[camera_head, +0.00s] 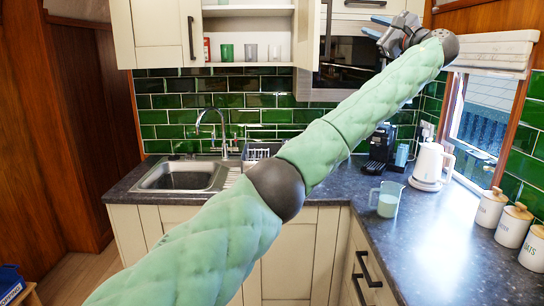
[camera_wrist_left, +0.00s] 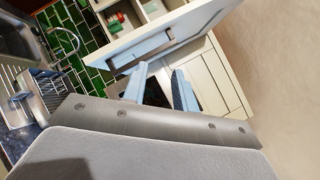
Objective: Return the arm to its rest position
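My left arm, in a quilted green cover, reaches from the bottom left of the head view up to the top right. My left gripper (camera_head: 376,27) is raised in front of the upper cabinets. Its two blue-grey fingers are apart with nothing seen between them. In the left wrist view my left gripper (camera_wrist_left: 160,88) also shows open, with a cabinet door (camera_wrist_left: 185,30) and its long handle (camera_wrist_left: 141,52) beyond the fingertips. I cannot tell how near the fingers are to the handle. My right gripper is in neither view.
The upper cabinet (camera_head: 247,12) stands open with cups inside. A sink (camera_head: 178,177) is set in the dark worktop (camera_head: 432,244). A glass jug (camera_head: 387,199), a white kettle (camera_head: 430,166), a coffee machine (camera_head: 381,148) and white canisters (camera_head: 512,226) stand on the right.

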